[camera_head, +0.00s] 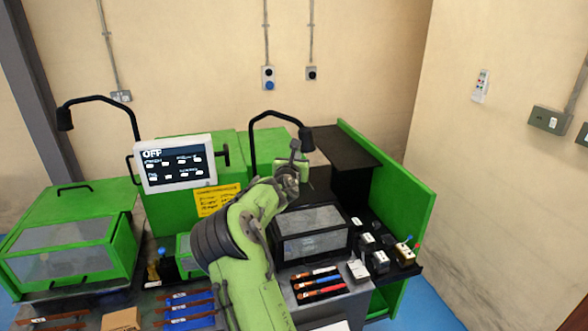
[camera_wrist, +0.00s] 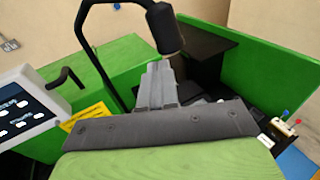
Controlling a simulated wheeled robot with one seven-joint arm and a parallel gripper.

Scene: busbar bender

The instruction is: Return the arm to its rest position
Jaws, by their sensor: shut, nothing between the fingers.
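My gripper (camera_head: 295,152) is raised in front of the green machine, near the right lamp, with my green arm reaching up from the bottom of the head view. In the wrist view, the grey fingers of my gripper (camera_wrist: 157,80) stand together, shut and empty, just below the black lamp head. The green busbar bender (camera_head: 165,222) stands behind my arm, and its screen (camera_head: 175,163) reads OFF. My arm hides part of the machine's middle.
A lamp (camera_head: 306,139) on a curved black arm is close to my gripper. A dark box with a clear lid (camera_head: 312,233), several marked tools (camera_head: 318,284) and small blocks (camera_head: 380,262) lie right of my arm. A green side panel (camera_head: 405,200) bounds the right. Open air lies above.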

